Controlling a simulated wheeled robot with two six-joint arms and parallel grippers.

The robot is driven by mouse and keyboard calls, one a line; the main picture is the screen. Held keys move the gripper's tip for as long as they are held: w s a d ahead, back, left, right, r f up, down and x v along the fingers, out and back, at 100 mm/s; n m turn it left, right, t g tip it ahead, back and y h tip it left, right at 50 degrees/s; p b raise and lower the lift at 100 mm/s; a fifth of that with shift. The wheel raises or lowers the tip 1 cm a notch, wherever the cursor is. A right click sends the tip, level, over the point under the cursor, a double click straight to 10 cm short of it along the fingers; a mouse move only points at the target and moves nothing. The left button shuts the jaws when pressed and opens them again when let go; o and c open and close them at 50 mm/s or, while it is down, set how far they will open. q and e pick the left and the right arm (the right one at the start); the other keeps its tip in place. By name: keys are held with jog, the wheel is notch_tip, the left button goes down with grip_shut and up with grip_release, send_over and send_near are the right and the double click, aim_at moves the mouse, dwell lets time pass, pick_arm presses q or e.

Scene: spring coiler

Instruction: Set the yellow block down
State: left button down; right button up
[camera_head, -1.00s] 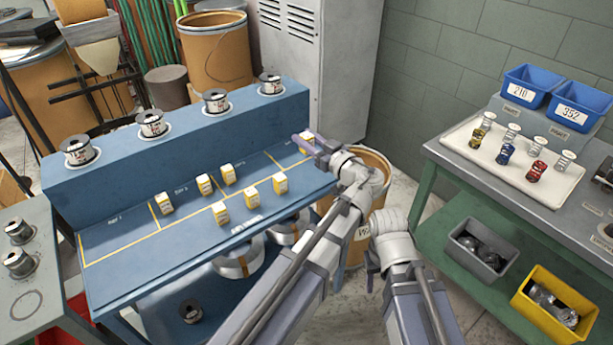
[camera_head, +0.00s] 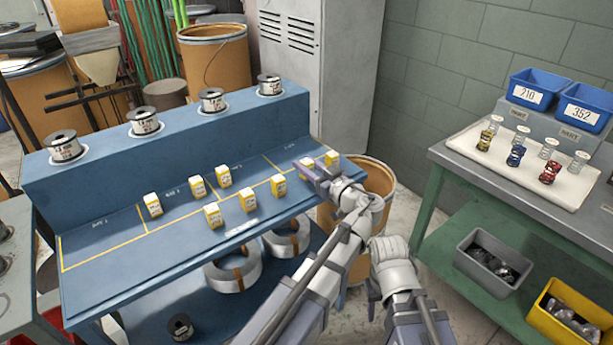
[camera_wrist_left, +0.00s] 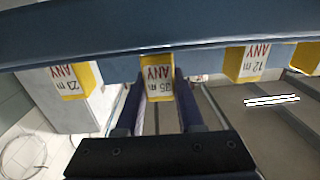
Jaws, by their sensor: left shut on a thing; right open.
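My left gripper (camera_head: 308,172) is over the right end of the blue bench's front ledge (camera_head: 105,240). It is shut on a yellow block (camera_head: 307,162) with a white label. In the left wrist view the held block (camera_wrist_left: 157,78) sits between the two fingers, its label reading ANY. I cannot tell whether it touches the ledge. Another yellow block (camera_head: 331,157) stands just right of it. Several more yellow blocks stand on the ledge to the left, one of them near the yellow line (camera_head: 278,186). My right gripper (camera_head: 373,285) is low at the centre, open and mostly hidden by its wrist.
Wire spools (camera_head: 212,100) line the bench's raised back. A brown drum (camera_head: 378,188) stands beyond the bench's right end. At right, a green-framed table (camera_head: 450,157) holds a white tray (camera_head: 480,175) and blue bins (camera_head: 538,88). The ledge's left part is clear.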

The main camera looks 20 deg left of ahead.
pick_arm(q)
jog(key=shift+f, duration=0.45)
jog(key=shift+f, duration=0.15)
jog(key=shift+f+b, duration=0.15)
jog(key=shift+b, duration=0.15)
jog(key=c, duration=0.5)
grip_release()
